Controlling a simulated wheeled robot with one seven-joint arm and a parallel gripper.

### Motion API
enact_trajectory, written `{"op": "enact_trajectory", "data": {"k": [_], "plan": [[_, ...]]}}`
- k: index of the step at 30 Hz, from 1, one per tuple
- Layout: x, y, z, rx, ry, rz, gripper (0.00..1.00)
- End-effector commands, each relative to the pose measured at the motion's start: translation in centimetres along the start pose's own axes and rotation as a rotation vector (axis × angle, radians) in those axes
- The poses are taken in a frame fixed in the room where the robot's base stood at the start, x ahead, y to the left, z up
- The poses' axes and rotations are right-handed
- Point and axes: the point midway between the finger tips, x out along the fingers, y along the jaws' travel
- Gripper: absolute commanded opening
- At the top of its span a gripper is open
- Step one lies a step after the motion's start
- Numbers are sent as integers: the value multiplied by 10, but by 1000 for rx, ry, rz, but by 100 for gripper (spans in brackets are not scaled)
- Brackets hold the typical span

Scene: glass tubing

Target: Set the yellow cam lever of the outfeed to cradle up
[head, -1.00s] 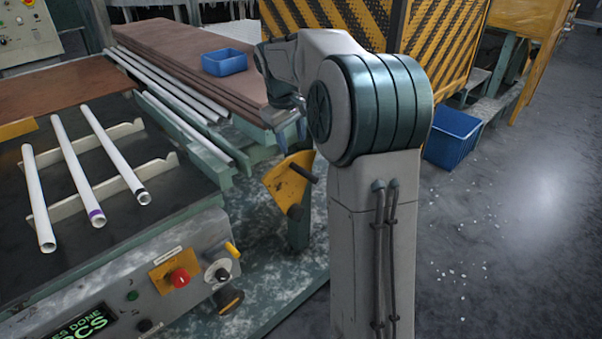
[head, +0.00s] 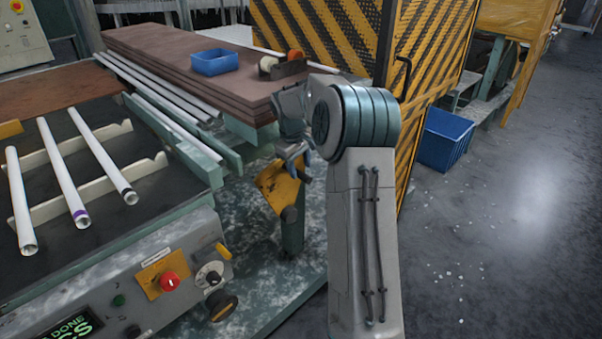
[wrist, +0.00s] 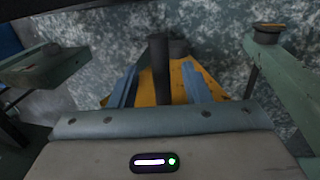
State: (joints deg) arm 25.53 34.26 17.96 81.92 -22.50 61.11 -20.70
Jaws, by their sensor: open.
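The yellow cam lever (head: 274,190) is a yellow plate with a black round hub below it, on a green post at the outfeed. Its black grip hides behind my gripper in the head view. My gripper (head: 293,162) points down at the lever's upper part. In the wrist view, the lever's black grip (wrist: 159,65) stands between the two fingers of my open gripper (wrist: 160,78), with gaps on both sides. The yellow plate (wrist: 178,84) lies beyond it. Whether the fingers touch the lever cannot be told.
Green rails (head: 190,145) run close to the left of the lever. A control panel (head: 165,270) with knobs stands in front, below glass tubes on a rack (head: 110,190). A yellow-black striped guard (head: 440,50) is behind my arm. Open floor lies right.

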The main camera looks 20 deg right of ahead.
Motion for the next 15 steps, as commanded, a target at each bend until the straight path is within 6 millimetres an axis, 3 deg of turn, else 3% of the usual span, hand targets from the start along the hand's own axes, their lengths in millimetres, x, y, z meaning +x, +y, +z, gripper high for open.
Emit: {"op": "enact_trajectory", "data": {"k": [6,15], "plan": [[22,0,0,-1,0,1,43],[25,0,0,0,0,1,43]]}}
